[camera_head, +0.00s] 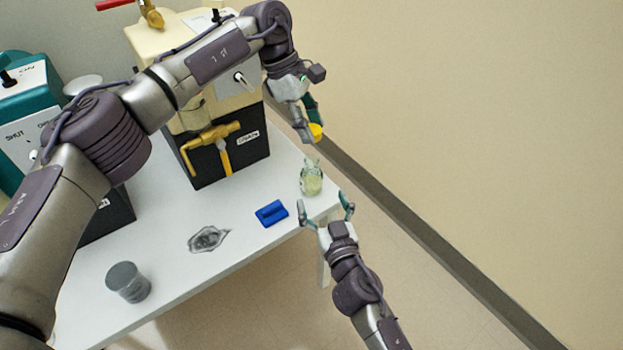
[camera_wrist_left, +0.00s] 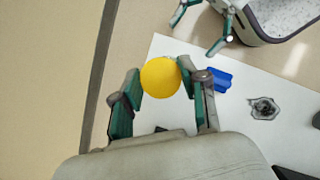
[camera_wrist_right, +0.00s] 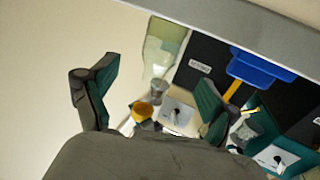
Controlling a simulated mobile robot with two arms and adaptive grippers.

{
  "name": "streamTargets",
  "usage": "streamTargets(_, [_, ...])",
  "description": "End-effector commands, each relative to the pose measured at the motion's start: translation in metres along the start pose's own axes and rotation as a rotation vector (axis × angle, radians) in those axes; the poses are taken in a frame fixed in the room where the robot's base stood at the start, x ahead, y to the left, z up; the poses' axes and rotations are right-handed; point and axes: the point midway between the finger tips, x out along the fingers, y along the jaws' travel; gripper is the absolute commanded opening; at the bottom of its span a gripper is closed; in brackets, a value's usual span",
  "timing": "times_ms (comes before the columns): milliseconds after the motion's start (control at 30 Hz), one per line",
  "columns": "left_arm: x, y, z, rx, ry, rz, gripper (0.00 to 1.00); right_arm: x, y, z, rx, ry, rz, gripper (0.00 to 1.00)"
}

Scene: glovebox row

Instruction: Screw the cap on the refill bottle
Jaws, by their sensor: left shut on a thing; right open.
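The refill bottle (camera_head: 311,180) is clear with pale green liquid and stands upright near the right edge of the white table. In the right wrist view, the bottle (camera_wrist_right: 165,48) shows ahead of the fingers. The yellow round cap (camera_head: 316,132) is held by my left gripper (camera_head: 312,126), above and apart from the bottle. In the left wrist view, the cap (camera_wrist_left: 160,77) sits between the fingertips and the bottle is hidden. My right gripper (camera_head: 326,208) is open and empty, just in front of the bottle at the table edge, its fingers spread toward it.
A blue block (camera_head: 271,213) lies left of my right gripper. A grey patch (camera_head: 208,239) and a grey cup (camera_head: 128,284) are further left on the table (camera_head: 170,270). A machine with a brass drain valve (camera_head: 212,136) stands behind. A beige wall is on the right.

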Motion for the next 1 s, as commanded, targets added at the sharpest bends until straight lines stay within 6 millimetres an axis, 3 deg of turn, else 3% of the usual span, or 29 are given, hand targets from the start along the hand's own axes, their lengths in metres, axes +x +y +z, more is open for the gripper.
streamTargets(200, [0.000, 0.000, 0.000, 0.001, 0.000, 0.000, 0.30, 0.045, 0.000, -0.001, -0.002, 0.002, 0.000, 0.87])
streamTargets(400, [0.000, 0.000, 0.000, 0.001, 0.000, 0.000, 0.30, 0.075, 0.000, -0.001, -0.001, 0.001, 0.001, 0.87])
streamTargets(600, [0.000, 0.000, 0.000, 0.001, 0.000, 0.000, 0.30, 0.088, 0.000, 0.000, 0.001, -0.001, 0.001, 0.87])
streamTargets(900, [0.000, 0.000, 0.000, 0.001, 0.000, 0.000, 0.30, 0.090, 0.000, 0.000, 0.001, -0.001, 0.000, 0.87])
streamTargets(1000, [0.000, 0.000, 0.000, 0.001, 0.000, 0.000, 0.30, 0.090, 0.000, 0.000, 0.001, -0.001, 0.000, 0.73])
